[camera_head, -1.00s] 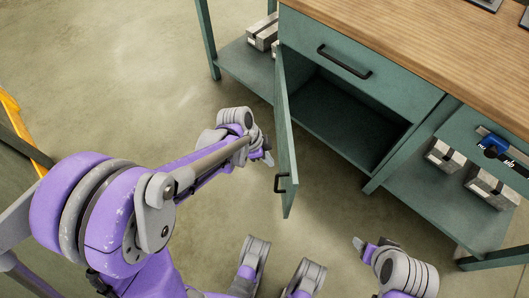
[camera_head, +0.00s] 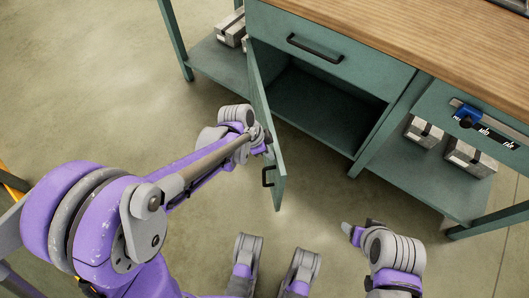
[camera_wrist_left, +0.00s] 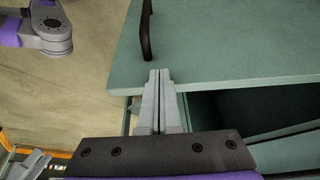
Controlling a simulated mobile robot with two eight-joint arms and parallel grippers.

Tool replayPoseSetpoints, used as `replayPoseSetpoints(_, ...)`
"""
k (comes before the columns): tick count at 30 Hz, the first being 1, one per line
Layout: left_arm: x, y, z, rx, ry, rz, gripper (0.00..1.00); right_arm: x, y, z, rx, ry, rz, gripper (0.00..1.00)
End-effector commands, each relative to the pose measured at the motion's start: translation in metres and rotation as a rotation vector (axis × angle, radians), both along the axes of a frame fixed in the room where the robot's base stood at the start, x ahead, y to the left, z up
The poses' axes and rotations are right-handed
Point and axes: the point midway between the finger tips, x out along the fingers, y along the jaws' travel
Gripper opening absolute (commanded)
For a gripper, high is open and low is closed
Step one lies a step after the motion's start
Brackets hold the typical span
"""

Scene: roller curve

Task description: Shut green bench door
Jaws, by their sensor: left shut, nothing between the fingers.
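The green bench door (camera_head: 265,130) stands wide open in the head view, swung out from the left side of a dark cabinet opening (camera_head: 325,108). Its black handle (camera_head: 267,177) is near the free edge. My left gripper (camera_head: 267,143) is shut and empty, at the door's left face. In the left wrist view the shut fingertips (camera_wrist_left: 158,76) are at the edge of the green door panel (camera_wrist_left: 230,45), close to the black handle (camera_wrist_left: 146,30); I cannot tell whether they touch. My right gripper (camera_head: 349,231) is low, right of the door; its jaws are unclear.
Above the opening is a closed drawer (camera_head: 330,50) with a black handle, under a wooden benchtop (camera_head: 430,40). Grey boxes (camera_head: 425,131) stand on the lower shelf at right, more at left.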

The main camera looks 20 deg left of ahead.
Motion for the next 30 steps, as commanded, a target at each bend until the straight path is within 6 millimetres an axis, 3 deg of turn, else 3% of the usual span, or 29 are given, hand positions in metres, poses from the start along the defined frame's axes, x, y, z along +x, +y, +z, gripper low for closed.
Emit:
replayPoseSetpoints(8, 0.037, -0.074, 0.000, -0.003, -0.001, 0.124, 0.00, 0.000, 0.000, -0.001, 0.000, 0.000, 0.000, 0.70)
replayPoseSetpoints(15, 0.094, -0.149, 0.000, -0.001, -0.003, 0.288, 0.00, 0.000, 0.000, 0.001, 0.000, 0.000, 0.000, 0.70)
replayPoseSetpoints(21, 0.137, -0.191, 0.000, 0.000, -0.002, 0.398, 0.00, -0.001, 0.000, 0.005, 0.000, -0.002, 0.000, 0.70)
replayPoseSetpoints(30, 0.189, -0.231, 0.000, 0.000, -0.001, 0.520, 0.00, -0.001, 0.000, 0.011, 0.000, -0.003, 0.000, 0.70)
